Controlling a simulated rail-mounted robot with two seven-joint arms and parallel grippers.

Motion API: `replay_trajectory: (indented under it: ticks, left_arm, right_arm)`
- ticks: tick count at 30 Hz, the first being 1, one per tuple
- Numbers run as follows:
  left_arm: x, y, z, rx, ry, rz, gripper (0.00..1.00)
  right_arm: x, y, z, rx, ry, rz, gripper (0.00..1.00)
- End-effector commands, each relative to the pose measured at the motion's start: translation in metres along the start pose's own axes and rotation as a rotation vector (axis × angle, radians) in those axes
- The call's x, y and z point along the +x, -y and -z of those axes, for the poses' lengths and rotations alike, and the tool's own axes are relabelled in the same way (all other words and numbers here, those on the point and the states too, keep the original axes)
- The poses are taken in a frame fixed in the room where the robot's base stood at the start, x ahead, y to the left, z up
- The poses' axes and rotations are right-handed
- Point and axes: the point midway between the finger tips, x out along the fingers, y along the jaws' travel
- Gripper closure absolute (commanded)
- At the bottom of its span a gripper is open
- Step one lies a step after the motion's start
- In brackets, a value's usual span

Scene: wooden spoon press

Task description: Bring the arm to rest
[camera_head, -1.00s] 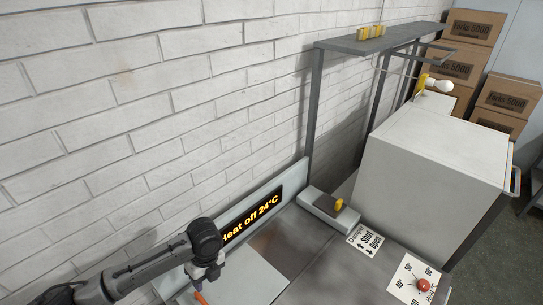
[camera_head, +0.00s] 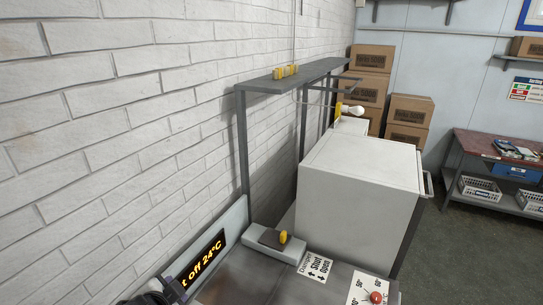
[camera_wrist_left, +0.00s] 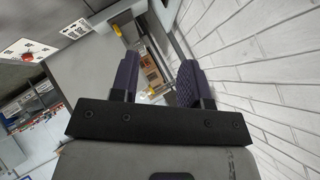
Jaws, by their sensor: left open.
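My left gripper (camera_wrist_left: 158,72) shows in the left wrist view with its two dark fingers apart and nothing between them. In the head view only a dark part of my left arm (camera_head: 150,297) shows at the bottom edge, in front of the wall beside the display. My right gripper is in neither view.
A display (camera_head: 203,262) reads about 24°C. Right of it are a damper block with a yellow knob (camera_head: 283,237), a dial with a red knob (camera_head: 376,297) and a white cabinet (camera_head: 358,190). A grey shelf (camera_head: 300,75) stands behind.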

Motion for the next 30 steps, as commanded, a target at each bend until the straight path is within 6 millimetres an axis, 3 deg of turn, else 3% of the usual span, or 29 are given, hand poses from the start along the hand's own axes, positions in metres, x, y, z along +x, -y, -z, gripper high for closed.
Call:
replay_trajectory:
  ticks: [4, 8, 14, 21, 30]
  left_arm:
    - [-0.022, -0.02, -0.003, -0.137, -0.095, 0.03, 0.58]
    - [-0.037, -0.041, -0.025, -0.247, -0.121, 0.035, 0.58]
    - [-0.051, -0.092, -0.092, -0.432, -0.036, -0.02, 0.58]
    - [-0.062, -0.177, -0.182, -0.582, 0.189, -0.164, 0.58]
    - [-0.09, -0.261, -0.25, -0.628, 0.406, -0.304, 0.58]
  right_arm:
    - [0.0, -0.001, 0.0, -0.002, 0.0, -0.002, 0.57]
    - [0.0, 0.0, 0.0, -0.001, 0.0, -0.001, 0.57]
    - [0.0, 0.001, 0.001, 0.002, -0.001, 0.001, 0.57]
    - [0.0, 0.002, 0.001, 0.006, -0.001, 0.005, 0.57]
    - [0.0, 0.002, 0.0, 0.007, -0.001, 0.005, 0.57]
